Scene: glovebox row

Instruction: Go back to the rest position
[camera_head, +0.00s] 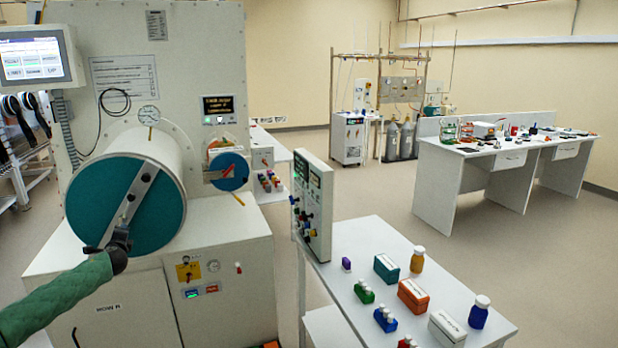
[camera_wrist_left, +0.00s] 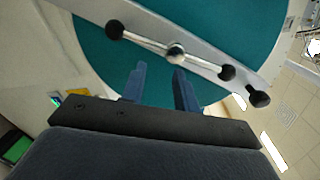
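My left arm, in a green sleeve (camera_head: 60,300), comes in from the lower left of the head view. Its dark gripper (camera_head: 121,238) is in front of the lower part of the large teal round door (camera_head: 150,222). In the left wrist view the two blue fingers (camera_wrist_left: 160,82) are apart with nothing between them. Beyond the fingertips is the door's metal handle rod (camera_wrist_left: 145,41) with black ball ends, lying across a grey bar (camera_wrist_left: 225,86). I cannot tell whether the fingers touch it. My right gripper is in neither view.
The white glovebox cabinet (camera_head: 215,270) stands close ahead, with a smaller blue round port (camera_head: 228,172) and a screen (camera_head: 32,58). A control panel (camera_head: 312,205) and a white table (camera_head: 365,235) with bottles and boxes stand to the right. Open floor (camera_head: 385,190) lies beyond.

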